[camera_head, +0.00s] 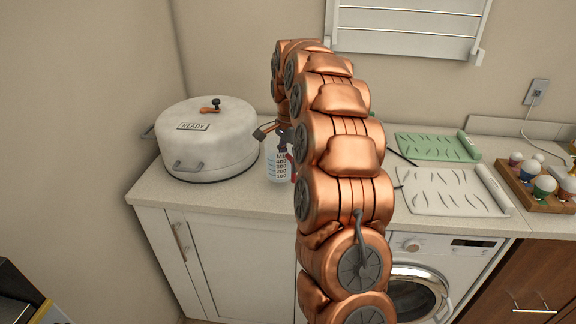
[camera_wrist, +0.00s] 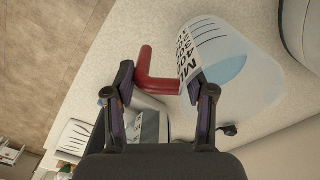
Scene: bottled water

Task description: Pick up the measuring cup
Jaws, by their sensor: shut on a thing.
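The measuring cup (camera_head: 277,168) is clear, with black print and a red handle. It looks upright at the counter, right of the white pot and partly hidden by my arm. In the wrist view the cup (camera_wrist: 240,80) fills the upper right, with bluish contents visible. Its red handle (camera_wrist: 146,68) lies between my fingers. My gripper (camera_wrist: 160,84) is shut on the cup at its handle. In the head view my gripper (camera_head: 285,138) is at the cup's upper side, mostly hidden by the arm. I cannot tell whether the cup's base touches the counter.
A large white lidded pot (camera_head: 208,145) stands close on the left, near the wall. Right of my arm lie a green mat (camera_head: 440,147) and a white mat (camera_head: 450,192), then a wooden tray (camera_head: 521,185) with egg-shaped items. A washing machine (camera_head: 445,248) is below the counter.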

